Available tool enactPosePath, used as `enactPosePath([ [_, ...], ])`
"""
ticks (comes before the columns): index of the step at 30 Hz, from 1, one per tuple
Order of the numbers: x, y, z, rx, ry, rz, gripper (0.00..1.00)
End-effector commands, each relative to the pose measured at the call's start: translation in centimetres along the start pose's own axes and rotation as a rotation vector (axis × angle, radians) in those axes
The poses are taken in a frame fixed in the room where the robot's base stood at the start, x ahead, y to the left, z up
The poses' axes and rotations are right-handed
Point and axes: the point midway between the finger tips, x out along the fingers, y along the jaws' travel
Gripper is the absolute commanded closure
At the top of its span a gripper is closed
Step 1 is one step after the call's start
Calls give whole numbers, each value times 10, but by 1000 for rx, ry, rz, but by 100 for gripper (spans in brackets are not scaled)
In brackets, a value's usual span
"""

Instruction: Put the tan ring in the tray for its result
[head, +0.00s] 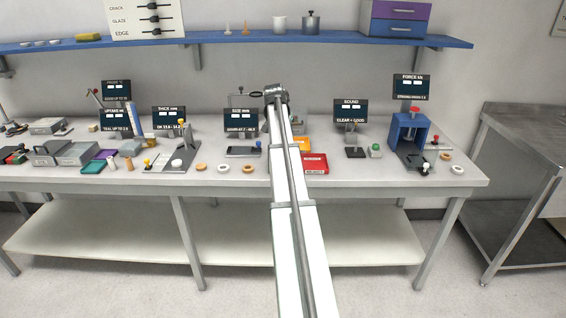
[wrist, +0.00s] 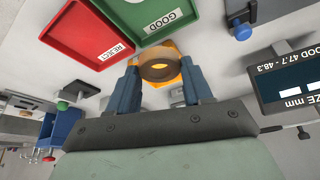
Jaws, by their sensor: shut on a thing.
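In the wrist view my gripper (wrist: 161,72) is shut on the tan ring (wrist: 160,76), held between its two blue fingers. The orange tray (head: 302,144) shows in the head view; an orange surface shows behind and through the ring in the wrist view. The red tray (wrist: 85,33), labelled REJECT, and the green tray (wrist: 165,13), labelled GOOD, lie side by side beyond the fingers. The red tray also shows in the head view (head: 315,165), in front of the orange one.
The size display (head: 241,121) stands left of my arm and the sound display (head: 350,112) right of it. A blue press (head: 408,132) stands farther right. Several loose rings, one at the front left (head: 223,168), lie along the bench. A blue shelf (head: 230,38) runs above.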

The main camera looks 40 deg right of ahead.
Motion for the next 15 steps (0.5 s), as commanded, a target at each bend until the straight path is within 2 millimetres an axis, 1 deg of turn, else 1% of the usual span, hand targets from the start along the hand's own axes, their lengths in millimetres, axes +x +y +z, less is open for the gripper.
enactPosePath([
  [3, 0, -2, -4, -60, 1, -26, 84],
  [8, 4, -2, -2, -97, -1, -41, 84],
  [11, 14, -2, 2, -100, -2, -41, 84],
  [15, 34, -2, 11, -100, -2, -41, 84],
])
